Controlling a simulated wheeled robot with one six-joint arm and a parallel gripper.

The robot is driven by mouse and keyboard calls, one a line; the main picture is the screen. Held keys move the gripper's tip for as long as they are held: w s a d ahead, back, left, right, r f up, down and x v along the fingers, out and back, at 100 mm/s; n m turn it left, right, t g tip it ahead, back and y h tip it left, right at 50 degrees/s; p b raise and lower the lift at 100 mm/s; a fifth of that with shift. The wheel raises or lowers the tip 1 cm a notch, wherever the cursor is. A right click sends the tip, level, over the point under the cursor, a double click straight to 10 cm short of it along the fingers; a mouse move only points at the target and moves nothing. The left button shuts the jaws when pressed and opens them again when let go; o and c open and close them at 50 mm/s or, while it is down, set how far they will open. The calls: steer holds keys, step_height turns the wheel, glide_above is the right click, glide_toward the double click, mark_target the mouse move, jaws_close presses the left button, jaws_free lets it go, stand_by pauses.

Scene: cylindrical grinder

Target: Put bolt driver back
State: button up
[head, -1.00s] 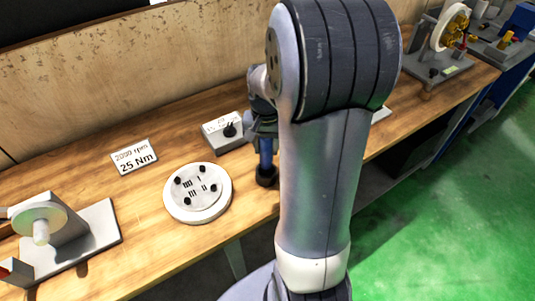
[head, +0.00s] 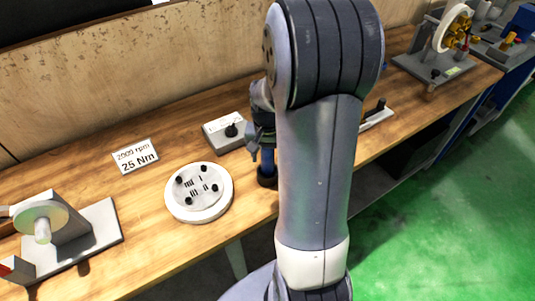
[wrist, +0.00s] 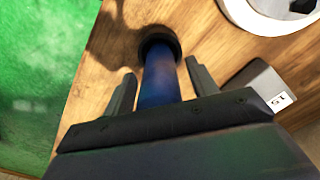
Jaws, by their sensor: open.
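The bolt driver (head: 268,161) is a blue cylinder with a black lower end, standing upright on the wooden bench. In the wrist view its blue body (wrist: 160,82) rises between the two fingers, and its black foot is on the wood. My gripper (wrist: 160,74) is open, with a finger on each side of the driver and a visible gap. In the head view my gripper (head: 259,143) is at the driver's upper part, partly hidden by my arm.
A round white plate with several black bolts (head: 222,204) is left of the driver. A grey box with a black knob (head: 221,139) stands close behind. A torque sign (head: 135,156) lies further left. The bench front edge is near the driver.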

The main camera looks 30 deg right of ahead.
step_height(320, 180, up, 12)
steer(key=shift+r, duration=0.2)
stand_by(0.4)
steer(key=shift+f, duration=0.15)
step_height(320, 180, down, 12)
steer(key=shift+s+r, duration=0.1)
steer(key=shift+r, duration=0.15)
steer(key=shift+p, duration=0.3)
steer(key=shift+r+b, duration=0.3)
steer(key=shift+r, duration=1.25)
steer(key=shift+f, duration=0.1)
